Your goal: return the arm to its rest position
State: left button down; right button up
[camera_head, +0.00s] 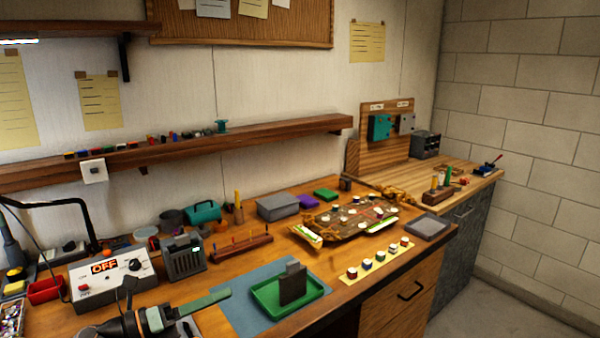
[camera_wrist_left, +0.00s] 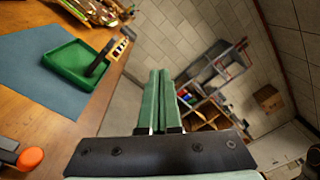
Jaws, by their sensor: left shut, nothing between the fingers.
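My left gripper (camera_head: 224,294) comes in at the bottom left of the head view, above the front of the workbench. Its green fingers point right, toward the green tray, and stay short of it. In the left wrist view its two fingers (camera_wrist_left: 161,74) lie side by side, shut, with nothing between them. My right gripper is in neither view.
A green tray (camera_head: 262,297) with a dark upright block (camera_head: 293,284) in it stands on a blue mat (camera_head: 228,312). A white control box with an OFF display (camera_head: 112,272) stands left. A racecar chassis (camera_head: 352,217) and a strip of round parts (camera_head: 378,261) lie right.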

pick_arm(q)
jog(key=s+f+n+t+y, duration=0.35)
jog(key=f+n, duration=0.45)
jog(key=n, duration=0.3)
jog(key=s+f+n+t+y, duration=0.2)
jog(key=s+f+n+y, duration=0.25)
jog(key=f+n, duration=0.5)
jog(key=s+a+f+n+g+y, duration=0.1)
jog(key=s+f+n+g+y, duration=0.3)
jog(key=s+f+n, duration=1)
jog(key=s+g, duration=0.2)
jog(key=s, duration=0.2)
jog(key=shift+s+f+n+y, duration=0.35)
jog(key=shift+y, duration=0.05)
jog(key=shift+a, duration=0.1)
